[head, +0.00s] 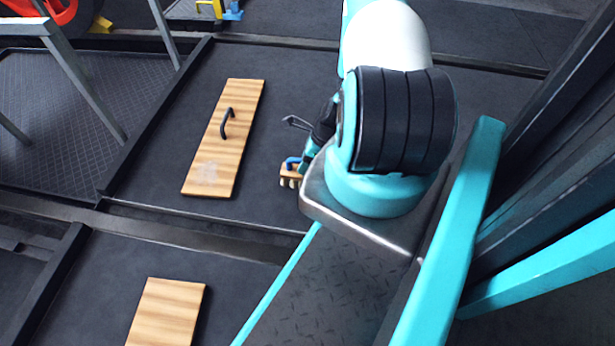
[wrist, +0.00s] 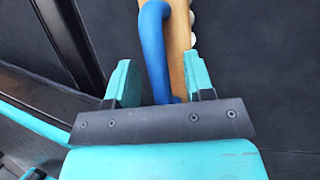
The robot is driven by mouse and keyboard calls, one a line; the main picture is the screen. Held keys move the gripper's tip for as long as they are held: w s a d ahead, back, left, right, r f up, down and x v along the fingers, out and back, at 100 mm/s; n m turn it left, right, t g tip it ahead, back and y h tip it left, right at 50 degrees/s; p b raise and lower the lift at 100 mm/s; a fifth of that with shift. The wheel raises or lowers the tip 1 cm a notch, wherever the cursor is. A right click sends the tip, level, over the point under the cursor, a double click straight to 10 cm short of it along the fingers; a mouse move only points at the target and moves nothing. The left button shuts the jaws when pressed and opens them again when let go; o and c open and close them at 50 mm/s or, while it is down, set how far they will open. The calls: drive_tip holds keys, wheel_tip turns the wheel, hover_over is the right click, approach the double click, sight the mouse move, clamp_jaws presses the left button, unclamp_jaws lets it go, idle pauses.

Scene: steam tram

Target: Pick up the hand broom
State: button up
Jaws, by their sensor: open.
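The hand broom (head: 291,176) lies on the dark floor, partly hidden behind my arm in the head view. It has a wooden back, pale bristles and a blue handle. In the wrist view its blue handle (wrist: 154,50) runs up between and beyond the fingers, with the wooden back (wrist: 181,30) just right of it. My gripper (wrist: 162,82) is open, with one teal finger on each side of the handle's near end. I cannot tell whether either finger touches it. In the head view my gripper is mostly hidden by the arm.
A wooden board with a black handle (head: 224,135) lies on the floor left of the broom. Another wooden board (head: 166,312) lies nearer. Raised dark frame edges (head: 160,120) divide the floor. A grey metal frame (head: 85,80) stands at the left.

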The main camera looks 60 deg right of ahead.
drive_tip(key=shift+f, duration=0.25)
idle(0.5)
clamp_jaws()
